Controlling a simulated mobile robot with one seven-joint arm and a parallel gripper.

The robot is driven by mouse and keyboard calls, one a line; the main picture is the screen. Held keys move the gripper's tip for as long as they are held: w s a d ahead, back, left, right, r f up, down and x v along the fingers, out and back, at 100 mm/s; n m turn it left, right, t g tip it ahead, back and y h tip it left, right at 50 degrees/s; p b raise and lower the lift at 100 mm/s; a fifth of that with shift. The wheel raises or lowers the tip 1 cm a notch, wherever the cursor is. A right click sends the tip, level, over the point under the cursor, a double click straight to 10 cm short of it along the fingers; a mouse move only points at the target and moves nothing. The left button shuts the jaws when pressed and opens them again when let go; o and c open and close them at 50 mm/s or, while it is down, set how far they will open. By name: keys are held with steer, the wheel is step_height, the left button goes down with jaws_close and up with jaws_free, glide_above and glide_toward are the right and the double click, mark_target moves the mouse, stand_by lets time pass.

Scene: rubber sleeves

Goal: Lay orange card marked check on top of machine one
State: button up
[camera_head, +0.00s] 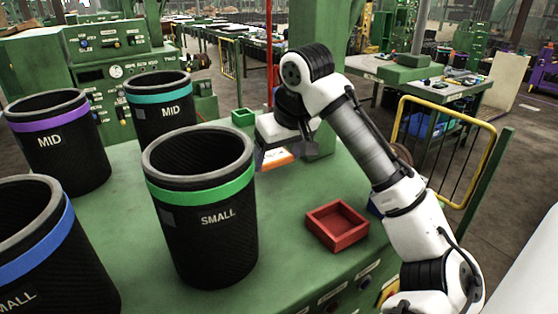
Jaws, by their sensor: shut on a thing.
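My gripper (289,153) is behind and to the right of the black sleeve marked SMALL with a green band. It is shut on the orange card (276,159), which has a pale part beside the orange. The card's marking is too small to read, and the sleeve's rim may hide its left end. A green machine (98,48) with dials, knobs and a round gauge stands at the back left. I see no readable number that tells which machine is machine one.
Black sleeves stand on the green table (130,180): SMALL with green band (205,225), MID with purple (60,155), MID with teal (160,125), and one with blue (45,270). A red tray (337,240) is at right. A small green box (243,117) sits behind.

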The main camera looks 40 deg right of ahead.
steer(key=shift+f, duration=1.1)
steer(key=o, duration=1)
steer(key=shift+f, duration=0.1)
steer(key=b+v, duration=0.2)
steer(key=v, duration=1)
steer(key=shift+b, duration=0.35)
